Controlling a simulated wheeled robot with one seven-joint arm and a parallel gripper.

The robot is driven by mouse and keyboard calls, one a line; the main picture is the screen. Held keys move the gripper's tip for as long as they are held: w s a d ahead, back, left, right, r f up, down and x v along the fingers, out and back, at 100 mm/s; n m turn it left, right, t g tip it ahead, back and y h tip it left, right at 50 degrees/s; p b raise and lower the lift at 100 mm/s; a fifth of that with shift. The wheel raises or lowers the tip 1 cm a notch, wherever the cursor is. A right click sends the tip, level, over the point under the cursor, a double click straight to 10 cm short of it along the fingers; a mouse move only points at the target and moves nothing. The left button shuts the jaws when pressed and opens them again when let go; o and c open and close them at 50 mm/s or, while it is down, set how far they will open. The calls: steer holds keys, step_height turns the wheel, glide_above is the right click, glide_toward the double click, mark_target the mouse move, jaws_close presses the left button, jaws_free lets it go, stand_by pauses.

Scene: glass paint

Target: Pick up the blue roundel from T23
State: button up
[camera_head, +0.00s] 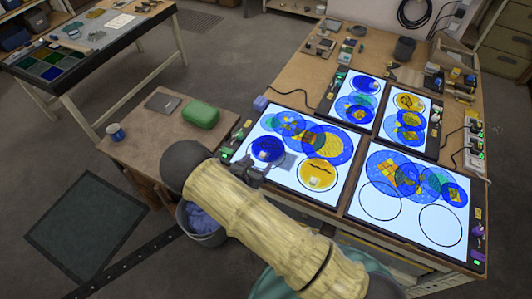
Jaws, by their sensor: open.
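A deep blue roundel (268,148) with a small pale patch lies at the left of the front-left lit panel (296,194). My gripper (254,167) is open at the near-left edge of this roundel, low over the panel. Whether it touches the glass I cannot tell, and my arm hides part of the gripper. Another deep blue roundel (364,84) lies on the back-left lit panel (345,118). No T23 label is legible, so I cannot tell which roundel it marks.
An amber roundel (320,172) and overlapping patterned discs (334,146) share the front-left panel. The front-right panel (400,232) has two empty outlined circles. A green case (200,114) and blue mug (115,133) stand on the side table. A bucket (205,236) stands below my arm.

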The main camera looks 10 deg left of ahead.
steer(key=o, duration=0.6)
steer(key=shift+a+b+v, duration=0.15)
steer(key=shift+b+v, duration=1.45)
steer(key=shift+v, duration=2.75)
steer(key=shift+a+b+v, duration=0.2)
steer(key=shift+b+v, duration=1.4)
steer(key=shift+v, duration=2.75)
steer(key=shift+w, duration=0.1)
steer(key=shift+c, duration=0.3)
